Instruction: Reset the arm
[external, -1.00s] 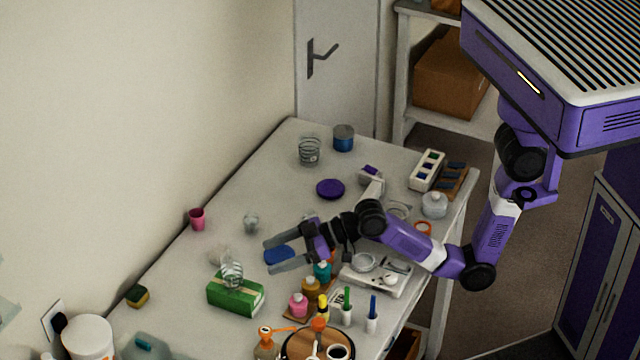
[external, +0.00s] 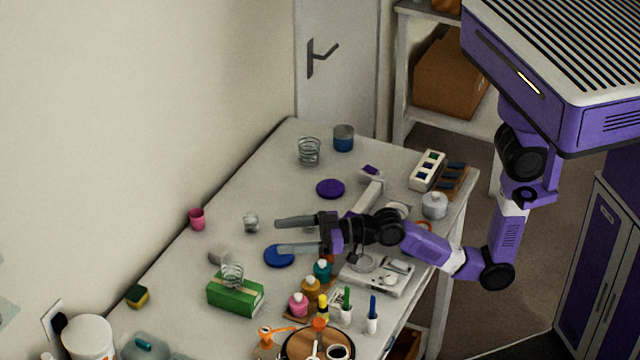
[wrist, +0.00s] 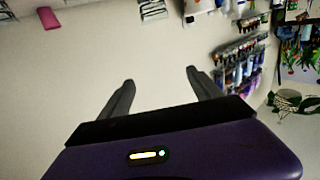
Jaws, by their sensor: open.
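My gripper (external: 298,235) is open and empty in the external view. Its two grey fingers point left, above the middle of the table. A blue disc (external: 279,256) lies on the table under the nearer finger, which partly hides it in the picture. In the wrist view my gripper (wrist: 165,88) shows its two dark fingers spread apart with nothing between them, against a pale surface.
The table (external: 190,265) holds a green box (external: 235,294), a pink cup (external: 197,219), a purple disc (external: 330,189), a glass jar (external: 309,151) and several small bottles. A scale (external: 385,276) is below my forearm. Free room lies on the table's far left part.

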